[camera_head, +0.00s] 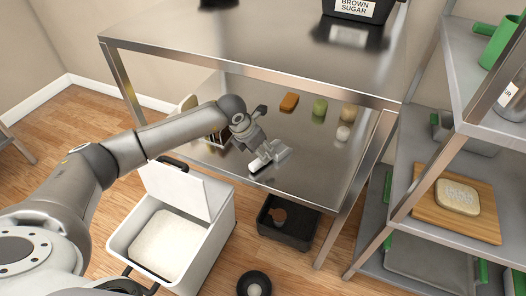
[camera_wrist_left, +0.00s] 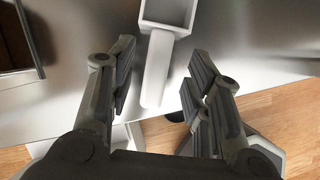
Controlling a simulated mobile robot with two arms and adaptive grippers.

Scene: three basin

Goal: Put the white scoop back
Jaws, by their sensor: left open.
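The white scoop (camera_head: 281,152) lies on the lower metal shelf (camera_head: 325,182) of the steel table, near its front edge. In the left wrist view its square head (camera_wrist_left: 168,13) is at the top and its handle (camera_wrist_left: 156,75) points toward me. My left gripper (camera_head: 261,152) is over the scoop's handle in the head view. In the left wrist view the left gripper (camera_wrist_left: 160,68) is open, with one finger on each side of the handle and visible gaps between. A white bin (camera_head: 224,225) with its lid raised holds white powder (camera_head: 168,240). My right gripper is not in view.
A black bin (camera_head: 301,240) with a brown scoop (camera_head: 279,215) stands below the shelf's front edge. Several small foods, including an orange-brown block (camera_head: 289,102), sit farther back on the shelf. A table leg (camera_head: 352,200) and a side rack (camera_head: 408,195) stand at right.

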